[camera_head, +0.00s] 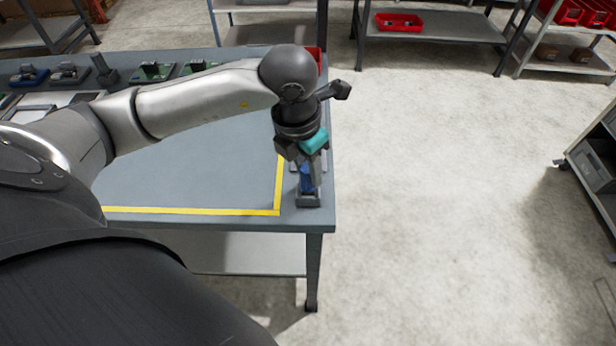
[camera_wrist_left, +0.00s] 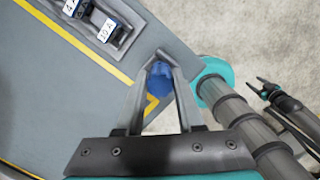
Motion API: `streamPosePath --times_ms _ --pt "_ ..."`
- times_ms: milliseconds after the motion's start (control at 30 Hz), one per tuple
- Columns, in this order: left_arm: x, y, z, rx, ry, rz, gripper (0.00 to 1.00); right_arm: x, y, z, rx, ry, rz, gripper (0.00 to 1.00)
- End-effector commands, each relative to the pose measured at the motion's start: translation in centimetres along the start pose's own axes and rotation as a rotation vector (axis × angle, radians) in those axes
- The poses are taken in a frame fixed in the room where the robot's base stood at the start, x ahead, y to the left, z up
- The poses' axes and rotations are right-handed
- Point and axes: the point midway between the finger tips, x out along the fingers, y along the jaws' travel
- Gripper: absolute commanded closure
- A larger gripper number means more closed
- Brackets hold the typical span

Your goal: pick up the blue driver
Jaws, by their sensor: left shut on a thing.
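The blue driver (camera_head: 306,178) stands at the right end of the grey workbench, in or just above a small grey holder (camera_head: 309,201). My left gripper (camera_head: 308,168) points down at it, with its fingers on the driver. In the left wrist view the driver's blue end (camera_wrist_left: 160,80) sits between the two fingertips of my left gripper (camera_wrist_left: 161,72), which are shut on it. The fingers and wrist hide part of the driver. I cannot tell whether it is clear of the holder.
A yellow line (camera_head: 190,211) marks an area on the workbench (camera_head: 200,170). A grey rack (camera_wrist_left: 128,36) with labelled blue items is close by. Green-and-grey fixtures (camera_head: 152,70) stand along the back. A red bin (camera_head: 314,58) is behind my arm. Open floor lies to the right.

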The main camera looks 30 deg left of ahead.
Motion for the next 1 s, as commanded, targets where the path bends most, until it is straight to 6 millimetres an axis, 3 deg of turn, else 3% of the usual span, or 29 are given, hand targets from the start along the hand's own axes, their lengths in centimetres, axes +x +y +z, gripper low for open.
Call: streamPosePath --times_ms 567,767,1000 --pt "-0.8 0.0 0.2 0.0 -0.003 0.001 1.0 -0.1 0.0 -0.1 0.0 0.001 0.0 0.36" --pt "-3.7 0.1 0.7 0.0 -0.007 0.002 1.0 -0.6 0.0 -0.1 0.0 0.002 -0.001 0.36" --pt "-10.4 0.0 1.8 0.001 -0.01 0.001 1.0 -1.5 0.0 -0.2 0.0 0.002 -0.001 0.36"
